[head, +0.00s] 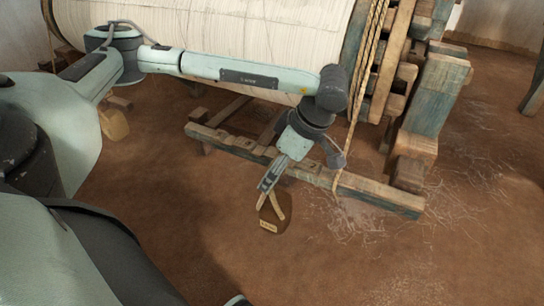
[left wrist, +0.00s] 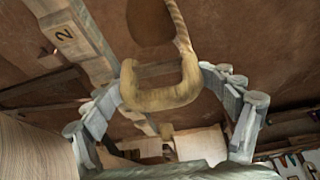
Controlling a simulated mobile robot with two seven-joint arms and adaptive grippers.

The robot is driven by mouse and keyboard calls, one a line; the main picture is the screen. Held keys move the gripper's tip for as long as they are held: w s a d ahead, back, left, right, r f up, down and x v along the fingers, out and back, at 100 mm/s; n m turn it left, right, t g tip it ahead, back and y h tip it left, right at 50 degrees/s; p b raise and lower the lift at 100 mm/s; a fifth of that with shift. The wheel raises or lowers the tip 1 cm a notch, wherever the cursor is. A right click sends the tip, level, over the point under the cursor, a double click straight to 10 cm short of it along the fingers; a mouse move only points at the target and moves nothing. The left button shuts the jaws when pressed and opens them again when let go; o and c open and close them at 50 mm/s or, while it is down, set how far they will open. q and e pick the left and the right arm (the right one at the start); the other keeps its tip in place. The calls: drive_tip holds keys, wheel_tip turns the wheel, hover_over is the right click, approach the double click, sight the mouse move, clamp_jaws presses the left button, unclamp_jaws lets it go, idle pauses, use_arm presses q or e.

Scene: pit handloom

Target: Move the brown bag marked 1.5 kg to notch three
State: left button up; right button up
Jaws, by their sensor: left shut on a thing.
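The brown bag (head: 284,223) hangs below my left gripper (head: 268,184) in front of the loom, apart from the wooden rail. It has a pale strap handle and a small tan label (head: 268,226) whose writing is too small to read. In the left wrist view, the thick tan handle (left wrist: 160,92) lies between the fingers of my left gripper (left wrist: 170,115), which is shut on it. The brown body of the bag (left wrist: 150,22) shows above the handle there. A wooden bar marked 2 (left wrist: 82,40) is beside it. Notch three cannot be made out. My right gripper is not in view.
The low wooden rail (head: 380,193) runs along the loom's front. A rope (head: 356,110) hangs down to it. The warp roller (head: 240,45) and a heavy post (head: 430,95) stand behind. Another tan bag (head: 114,125) is at left. The front earth floor (head: 400,265) is clear.

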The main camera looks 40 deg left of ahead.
use_arm(q)
hover_over(291, 161)
drive_tip(key=s, duration=0.3)
drive_tip(key=shift+w+b, duration=0.75)
drive_tip(key=shift+w, duration=0.85)
drive_tip(key=shift+s+f+b, duration=0.1)
drive_tip(key=shift+f+b, duration=0.2)
drive_tip(key=shift+f, duration=0.2)
drive_tip(key=shift+f+b, duration=0.3)
drive_tip(key=shift+f, duration=0.1)
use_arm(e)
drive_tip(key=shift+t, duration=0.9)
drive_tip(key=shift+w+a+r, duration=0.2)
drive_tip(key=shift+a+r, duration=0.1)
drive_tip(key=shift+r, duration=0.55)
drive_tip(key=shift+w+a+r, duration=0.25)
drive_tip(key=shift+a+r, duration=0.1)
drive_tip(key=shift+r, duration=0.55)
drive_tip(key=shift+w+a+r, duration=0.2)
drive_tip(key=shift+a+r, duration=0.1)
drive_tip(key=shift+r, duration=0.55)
use_arm(q)
drive_tip(key=shift+f, duration=0.3)
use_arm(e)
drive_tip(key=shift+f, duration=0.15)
use_arm(q)
drive_tip(key=o, duration=1.8)
drive_tip(key=shift+c, duration=0.2)
